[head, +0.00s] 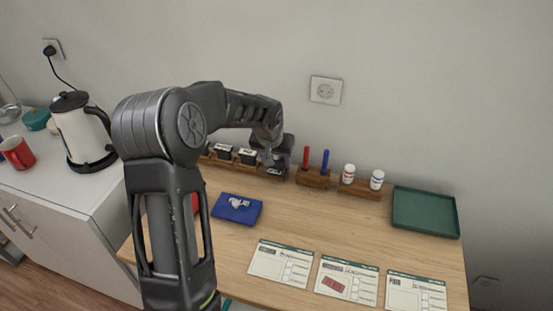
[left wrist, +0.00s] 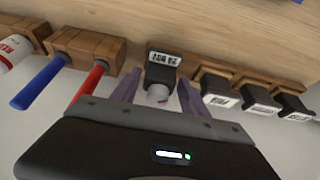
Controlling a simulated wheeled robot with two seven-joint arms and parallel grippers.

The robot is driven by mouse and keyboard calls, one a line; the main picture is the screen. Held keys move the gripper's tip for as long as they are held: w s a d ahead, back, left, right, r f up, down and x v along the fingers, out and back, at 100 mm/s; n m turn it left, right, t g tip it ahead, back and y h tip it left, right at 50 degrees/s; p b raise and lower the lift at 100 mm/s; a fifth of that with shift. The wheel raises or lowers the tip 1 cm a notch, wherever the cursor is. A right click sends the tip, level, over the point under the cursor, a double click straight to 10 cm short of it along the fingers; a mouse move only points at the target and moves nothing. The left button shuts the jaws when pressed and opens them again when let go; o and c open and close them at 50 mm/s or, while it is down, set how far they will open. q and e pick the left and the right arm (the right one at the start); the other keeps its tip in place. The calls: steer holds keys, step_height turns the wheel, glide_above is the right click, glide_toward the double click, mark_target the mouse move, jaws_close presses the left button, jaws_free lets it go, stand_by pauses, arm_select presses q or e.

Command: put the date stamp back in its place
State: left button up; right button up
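The date stamp (left wrist: 163,62), dark with a white label and a pale knob, stands at the right end of the stamp rack (head: 250,167) at the back of the counter. In the left wrist view, it is between the fingers of my left gripper (left wrist: 158,80). The fingers are open, with a gap on each side of the knob. In the head view, my left gripper (head: 277,162) is over that end of the rack and partly hides the stamp. I cannot tell whether the stamp is fully seated. My right gripper is not in view.
Several other stamps (head: 223,152) fill the rack to the left. A pen block (head: 313,178) and a block with two white bottles (head: 360,189) stand close to the right. A blue pad (head: 237,208), cards (head: 346,281) and a green tray (head: 425,212) lie on the counter.

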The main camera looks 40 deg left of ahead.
arm_select(q)
steer(key=shift+r, duration=0.1)
steer(key=shift+p+v, duration=1.2)
steer(key=shift+v, duration=1.35)
steer(key=shift+o, duration=0.5)
steer(key=o, duration=0.5)
steer(key=v, duration=0.7)
steer(key=shift+s+d+r+b, duration=0.15)
steer(key=shift+r+b, duration=0.2)
steer(key=shift+b, duration=0.05)
